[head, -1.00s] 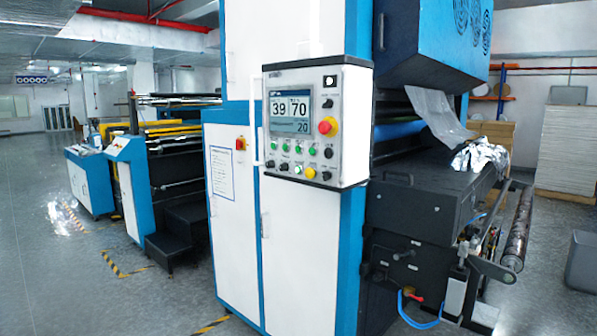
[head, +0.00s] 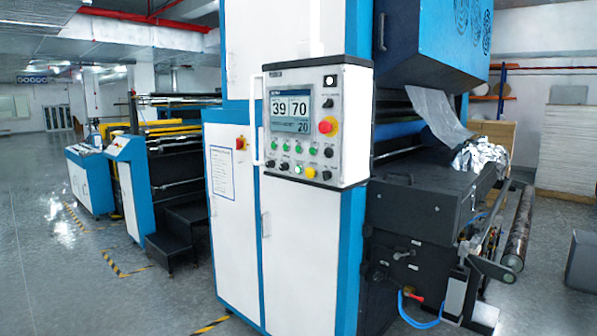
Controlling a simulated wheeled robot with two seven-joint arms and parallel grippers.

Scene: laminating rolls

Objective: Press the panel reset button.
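The control panel (head: 318,123) is mounted on the front of a tall white and blue machine cabinet, in the middle of the head view. Its screen (head: 291,110) reads 39, 70 and 20. A red mushroom button on a yellow ring (head: 327,126) sits right of the screen. Below are rows of small buttons: several green ones (head: 299,150), several black knobs and a yellow button (head: 309,172) at lower right. The labels are too small to read, so I cannot tell which is the reset button. Neither of my grippers is in view.
A white handle bar (head: 256,118) stands along the panel's left side. Right are a dark roller table (head: 430,190) with crumpled foil (head: 482,155) and a protruding roller (head: 519,232). Grey floor (head: 60,270) is open at left.

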